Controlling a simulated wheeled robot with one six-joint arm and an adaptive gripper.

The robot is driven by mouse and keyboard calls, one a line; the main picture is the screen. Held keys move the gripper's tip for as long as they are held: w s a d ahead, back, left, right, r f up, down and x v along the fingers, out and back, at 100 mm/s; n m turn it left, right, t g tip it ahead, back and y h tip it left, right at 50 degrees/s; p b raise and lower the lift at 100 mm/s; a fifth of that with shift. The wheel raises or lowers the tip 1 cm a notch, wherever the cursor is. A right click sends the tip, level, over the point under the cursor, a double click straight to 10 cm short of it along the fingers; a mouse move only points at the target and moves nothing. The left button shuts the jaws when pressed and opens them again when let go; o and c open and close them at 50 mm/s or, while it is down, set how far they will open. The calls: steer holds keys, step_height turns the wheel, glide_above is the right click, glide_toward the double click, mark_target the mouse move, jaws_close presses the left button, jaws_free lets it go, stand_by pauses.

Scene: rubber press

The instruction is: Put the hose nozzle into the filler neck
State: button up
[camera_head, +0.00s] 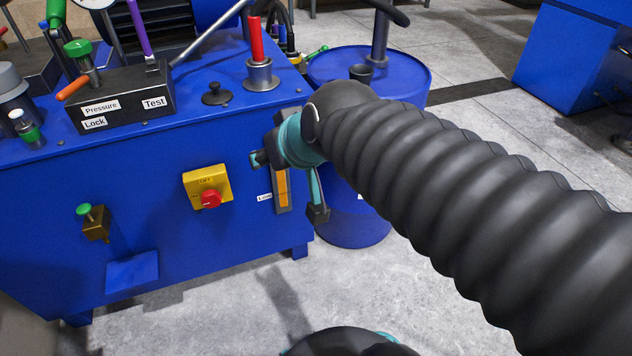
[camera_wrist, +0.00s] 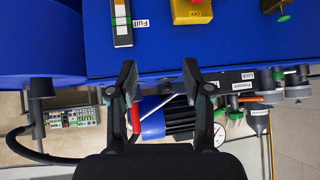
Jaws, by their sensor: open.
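A red upright cylinder (camera_head: 257,42), apparently the hose nozzle, stands in a flanged metal collar (camera_head: 262,77), apparently the filler neck, on the blue press top. How deep it sits cannot be told. The red part also shows in the wrist view (camera_wrist: 135,118), partly behind a finger. A black hose (camera_wrist: 20,148) runs from the drum pump and passes out of sight behind my gripper housing. My gripper (camera_wrist: 160,78) is open and empty, in front of the press's front edge.
A black knobbed cap (camera_head: 215,94) lies near the collar. A lever box (camera_head: 118,98) stands left. The press front (camera_head: 150,215) carries a yellow switch (camera_head: 207,187) and an orange level gauge (camera_head: 283,188).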

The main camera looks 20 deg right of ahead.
steer(key=s+d+f+m+g+h+p, duration=0.1)
steer(key=s+d+f+g+h, duration=0.1)
steer(key=s+d+f, duration=0.3)
steer(key=shift+s+g, duration=0.8)
steer(key=shift+s, duration=1.6)
